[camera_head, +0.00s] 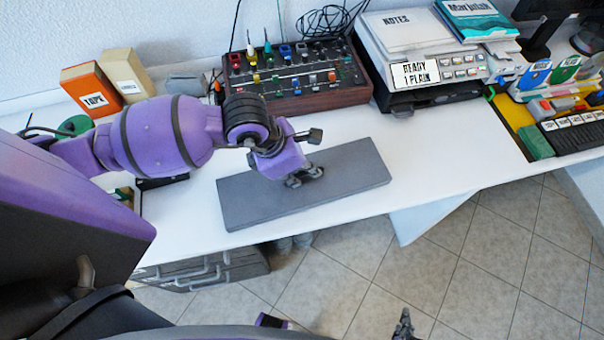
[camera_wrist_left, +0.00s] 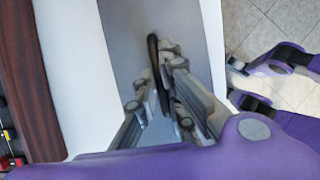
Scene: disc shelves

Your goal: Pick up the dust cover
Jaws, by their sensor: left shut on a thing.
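The dust cover (camera_head: 345,178) is a flat dark grey slab lying on the white table near its front edge. It also shows in the left wrist view (camera_wrist_left: 120,30), with a thin dark upright handle (camera_wrist_left: 153,55) on its top. My left gripper (camera_head: 306,175) is over the middle of the cover, fingers down. In the left wrist view its fingers (camera_wrist_left: 166,75) are shut on the handle. The cover appears to rest on the table. Part of my right gripper (camera_head: 403,325) shows at the bottom edge of the head view, away from the table; its jaw state is unclear.
Behind the cover stands a mixer panel (camera_head: 297,92) with coloured knobs. A label machine (camera_head: 415,55) is to its right, and a tape box (camera_head: 90,90) is at the left. The table (camera_head: 440,160) is clear to the cover's right. Tiled floor lies in front.

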